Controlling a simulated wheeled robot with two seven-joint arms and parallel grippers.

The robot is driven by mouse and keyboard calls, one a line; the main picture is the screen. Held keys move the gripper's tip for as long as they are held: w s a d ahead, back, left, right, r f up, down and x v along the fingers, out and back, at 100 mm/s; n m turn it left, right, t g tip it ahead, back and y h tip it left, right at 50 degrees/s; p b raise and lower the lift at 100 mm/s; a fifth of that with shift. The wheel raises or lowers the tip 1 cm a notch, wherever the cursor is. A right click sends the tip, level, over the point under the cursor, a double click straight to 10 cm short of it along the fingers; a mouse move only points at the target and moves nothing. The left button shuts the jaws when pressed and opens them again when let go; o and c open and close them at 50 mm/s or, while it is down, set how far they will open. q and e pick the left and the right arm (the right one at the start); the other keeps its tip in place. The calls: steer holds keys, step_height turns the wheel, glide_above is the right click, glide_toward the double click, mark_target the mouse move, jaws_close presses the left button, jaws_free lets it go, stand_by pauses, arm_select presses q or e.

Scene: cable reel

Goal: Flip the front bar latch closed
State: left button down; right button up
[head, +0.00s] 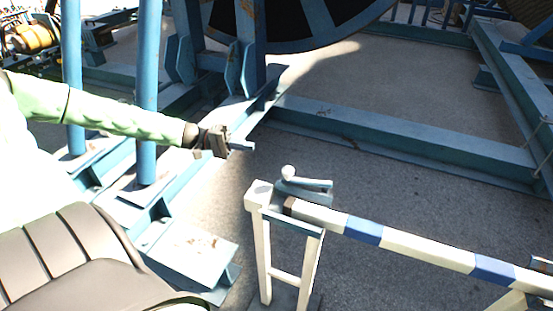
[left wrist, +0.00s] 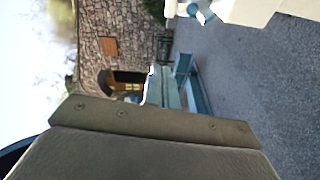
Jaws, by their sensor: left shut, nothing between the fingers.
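The front bar (head: 420,248) is striped white and blue and lies across a white post stand (head: 264,250) at the lower right of the head view. The latch (head: 304,188) is a blue-grey piece with a pale round knob (head: 288,172) at the bar's left end. A blue and white piece at the top of the left wrist view (left wrist: 205,12) may be the latch; I cannot be sure. My left gripper (head: 241,146) is shut and empty, up and left of the latch and apart from it. My right gripper is not in view.
Blue steel frame beams (head: 390,135) run behind the bar. Two blue upright poles (head: 147,90) stand near my left arm. A large reel (head: 300,25) is at the top. Grey ground (head: 340,165) between the bar and beams is clear. A stone wall (left wrist: 118,22) shows in the left wrist view.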

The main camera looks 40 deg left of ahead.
arm_select(q)
steer(key=shift+w, duration=0.1)
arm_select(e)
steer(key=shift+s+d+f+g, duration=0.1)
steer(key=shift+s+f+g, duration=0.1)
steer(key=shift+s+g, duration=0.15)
arm_select(q)
steer(key=w+d, duration=0.1)
steer(key=d, duration=1)
steer(key=shift+d+f+p, duration=0.25)
steer(key=shift+f+p, duration=0.05)
steer(key=shift+f, duration=0.15)
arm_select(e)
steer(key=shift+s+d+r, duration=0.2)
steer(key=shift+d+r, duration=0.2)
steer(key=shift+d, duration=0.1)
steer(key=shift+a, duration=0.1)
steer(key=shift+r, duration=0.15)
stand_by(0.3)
